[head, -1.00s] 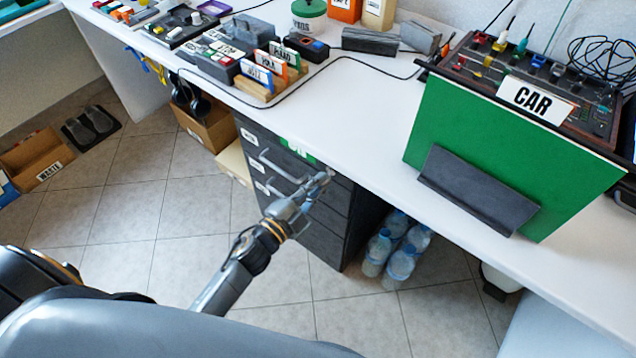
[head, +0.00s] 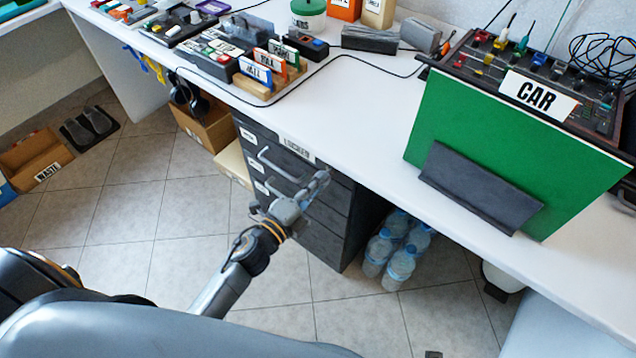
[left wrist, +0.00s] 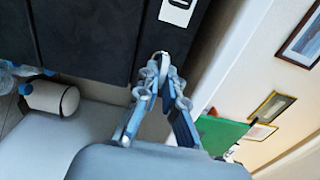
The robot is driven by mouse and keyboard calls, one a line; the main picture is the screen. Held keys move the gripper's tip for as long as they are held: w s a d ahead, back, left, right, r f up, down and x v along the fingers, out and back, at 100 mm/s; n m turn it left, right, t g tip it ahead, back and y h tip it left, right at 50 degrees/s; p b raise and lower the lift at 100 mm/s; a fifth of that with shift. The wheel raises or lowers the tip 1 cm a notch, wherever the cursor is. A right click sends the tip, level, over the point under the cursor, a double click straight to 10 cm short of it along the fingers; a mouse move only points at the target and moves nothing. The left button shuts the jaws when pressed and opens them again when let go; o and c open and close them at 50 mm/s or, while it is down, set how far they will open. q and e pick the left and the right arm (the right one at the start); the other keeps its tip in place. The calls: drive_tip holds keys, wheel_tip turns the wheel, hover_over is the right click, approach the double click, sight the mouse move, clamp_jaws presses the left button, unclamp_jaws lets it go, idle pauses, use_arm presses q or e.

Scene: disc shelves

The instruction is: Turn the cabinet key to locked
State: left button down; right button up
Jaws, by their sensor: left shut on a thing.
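The dark grey drawer cabinet (head: 330,228) stands under the white desk. A white label (head: 297,150) with dark letters, which looks like LOCKED, shows at its top front. My left gripper (head: 318,182) is at the upper right of the cabinet front. It is shut on the key. In the left wrist view, my left gripper (left wrist: 162,75) has its fingertips together around the small grey key (left wrist: 162,56), close to the cabinet face. The fingers hide most of the key, and its exact angle cannot be told. My right gripper is not in view.
Bar handles (head: 280,165) stick out from the drawers left of my gripper. Water bottles (head: 383,250) stand right of the cabinet. The desk edge (head: 345,165) runs just above my gripper. Open tiled floor (head: 140,215) lies to the left.

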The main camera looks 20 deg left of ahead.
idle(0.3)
use_arm(q)
drive_tip(key=c, duration=1.5)
unclamp_jaws()
drive_tip(key=v, duration=1.2)
